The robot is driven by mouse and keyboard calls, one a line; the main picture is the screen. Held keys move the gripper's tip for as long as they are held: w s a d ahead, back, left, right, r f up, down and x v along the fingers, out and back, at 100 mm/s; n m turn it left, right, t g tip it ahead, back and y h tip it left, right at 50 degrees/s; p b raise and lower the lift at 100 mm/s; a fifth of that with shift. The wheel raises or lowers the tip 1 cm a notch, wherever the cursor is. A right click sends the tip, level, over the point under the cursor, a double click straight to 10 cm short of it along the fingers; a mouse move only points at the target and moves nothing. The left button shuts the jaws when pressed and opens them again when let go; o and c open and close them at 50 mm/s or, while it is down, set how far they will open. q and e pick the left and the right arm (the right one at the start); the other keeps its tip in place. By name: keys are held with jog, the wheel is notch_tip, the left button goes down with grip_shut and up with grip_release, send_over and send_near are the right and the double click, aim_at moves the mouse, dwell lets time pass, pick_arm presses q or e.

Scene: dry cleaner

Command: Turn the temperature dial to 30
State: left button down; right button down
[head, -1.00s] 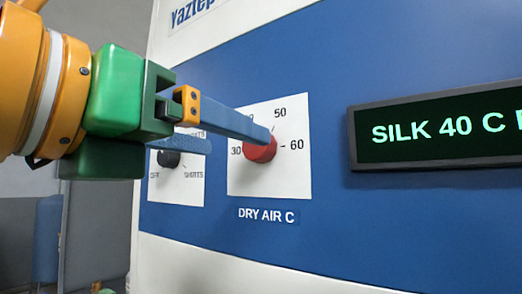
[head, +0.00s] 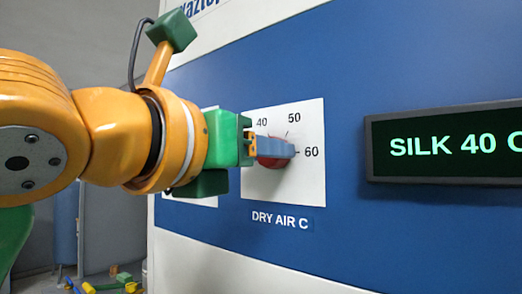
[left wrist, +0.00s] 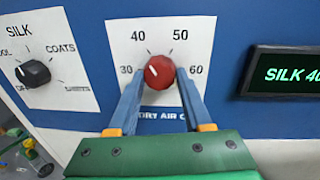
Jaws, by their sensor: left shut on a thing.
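The red temperature dial (left wrist: 159,72) sits on a white plate (left wrist: 190,36) marked 30, 40, 50 and 60, with "DRY AIR C" below. Its short white mark points up and left, roughly between 30 and 40. In the head view the dial (head: 270,162) is mostly hidden behind my fingers. My left gripper (left wrist: 160,76) is shut on the dial, one blue finger on each side of it. It also shows in the head view (head: 288,149), reaching in from the left. The dark display (head: 455,145) reads "SILK 40 C", cut off at the right edge. My right gripper is not in view.
A black dial (left wrist: 33,73) on another white plate lies left of the red one, with SILK, COATS and OFF among its labels. The blue panel (head: 340,75) is flat and clear around the display. Small coloured items (head: 105,284) lie low at the left.

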pick_arm(q)
jog(key=shift+n, duration=0.3)
jog(key=n+g+b, duration=0.1)
jog(key=n+b, duration=0.1)
jog(key=n, duration=0.8)
jog(key=shift+r+n+b, duration=0.15)
jog(key=shift+n+b, duration=0.15)
jog(key=shift+b, duration=0.05)
dwell(0.4)
jog(key=c, duration=0.5)
grip_release()
jog(key=shift+c, duration=0.2)
jog(key=shift+o, duration=1.1)
jog(key=shift+w+d, duration=0.1)
jog(key=shift+w, duration=0.05)
